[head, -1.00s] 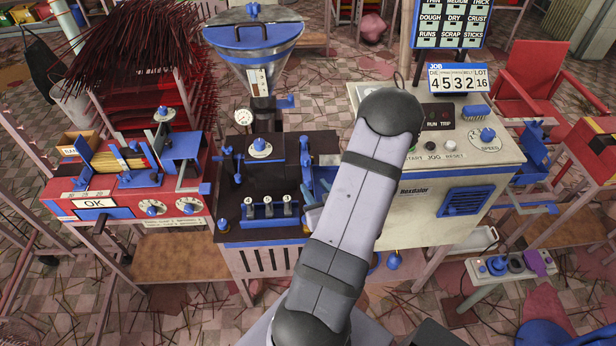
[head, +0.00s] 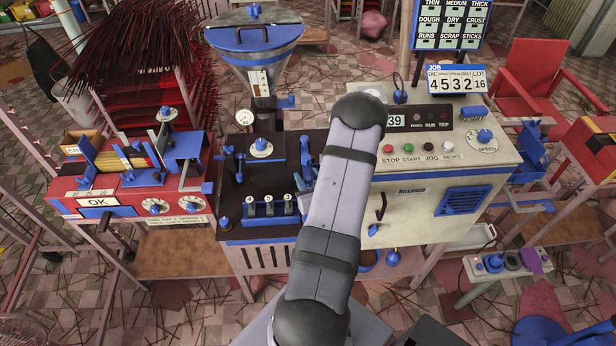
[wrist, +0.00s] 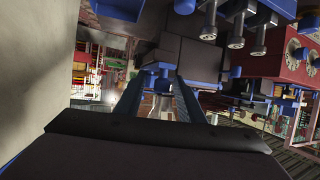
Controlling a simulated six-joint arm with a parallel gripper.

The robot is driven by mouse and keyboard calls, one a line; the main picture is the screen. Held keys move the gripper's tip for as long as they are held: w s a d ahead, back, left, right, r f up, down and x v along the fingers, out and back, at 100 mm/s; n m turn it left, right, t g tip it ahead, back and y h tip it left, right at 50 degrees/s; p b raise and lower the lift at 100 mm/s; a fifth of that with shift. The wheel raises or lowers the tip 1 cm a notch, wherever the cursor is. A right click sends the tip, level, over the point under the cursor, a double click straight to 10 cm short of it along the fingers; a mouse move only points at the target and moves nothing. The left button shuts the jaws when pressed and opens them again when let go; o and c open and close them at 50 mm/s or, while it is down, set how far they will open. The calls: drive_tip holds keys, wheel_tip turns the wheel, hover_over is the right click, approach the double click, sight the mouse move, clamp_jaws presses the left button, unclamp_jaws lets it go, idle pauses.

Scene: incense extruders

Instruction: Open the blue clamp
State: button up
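My gripper (wrist: 157,84) shows in the wrist view with its two dark blue fingers apart and nothing clearly held between them. A blue bracket-like part (wrist: 160,67) on a dark block lies just beyond the fingertips; it may be the blue clamp, but I cannot be sure. In the head view, upright blue pieces (head: 305,152) stand on the dark-topped extruder, left of my arm. My arm hides most of my gripper and the extruder's right side there. Whether the clamp is open or closed cannot be told.
The cream control cabinet (head: 420,205) stands close on the right of my arm. Numbered blue-based levers (head: 268,206) line the extruder's front. A hopper (head: 255,55) rises behind, and a red machine (head: 110,195) stands left. In the wrist view, hanging metal-tipped levers (wrist: 236,38) are near.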

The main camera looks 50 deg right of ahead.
clamp_jaws()
drive_tip(key=shift+s+a+f+b, duration=0.15)
drive_tip(key=shift+s+a+b, duration=0.2)
drive_tip(key=shift+s+a, duration=0.4)
drive_tip(key=shift+c, duration=1.8)
unclamp_jaws()
drive_tip(key=o, duration=0.4)
drive_tip(key=shift+s+a, duration=0.1)
drive_tip(key=shift+s, duration=0.05)
drive_tip(key=shift+c, duration=0.2)
drive_tip(key=shift+s, duration=0.1)
drive_tip(key=v, duration=0.7)
drive_tip(key=shift+r, duration=0.25)
